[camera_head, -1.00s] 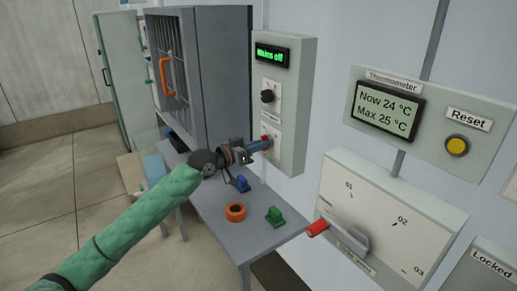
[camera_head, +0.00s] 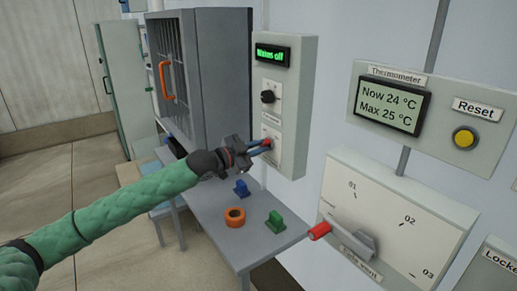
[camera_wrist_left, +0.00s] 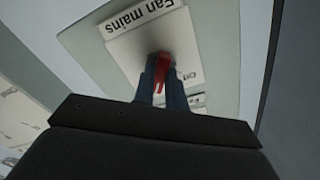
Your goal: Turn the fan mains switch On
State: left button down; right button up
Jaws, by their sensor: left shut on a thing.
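The fan mains switch (camera_wrist_left: 165,66) is a small red lever on a white plate labelled "Fan mains" (camera_wrist_left: 146,22) in the left wrist view. In the head view the red lever (camera_head: 266,142) is on the lower part of a grey wall panel (camera_head: 288,160). The panel's green display (camera_head: 272,53) reads "Mains off". My left gripper (camera_head: 262,148) is at the switch, its fingers shut on the red lever. The fingers hide part of the lever and the plate. My right gripper is not in view.
A black knob (camera_head: 267,97) sits above the switch. Below is a grey table (camera_head: 225,210) with an orange ring (camera_head: 235,217), a green block (camera_head: 275,222) and a blue block (camera_head: 241,188). A barred cabinet (camera_head: 215,75) stands left.

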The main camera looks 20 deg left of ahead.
pick_arm(q)
jog(key=shift+m, duration=0.9)
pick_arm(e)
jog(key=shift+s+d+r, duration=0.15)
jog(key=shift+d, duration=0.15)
pick_arm(q)
jog(key=shift+f, duration=0.1)
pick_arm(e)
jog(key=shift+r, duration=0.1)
pick_arm(q)
jog(key=c, duration=1.4)
grip_release()
jog(key=shift+c, duration=0.2)
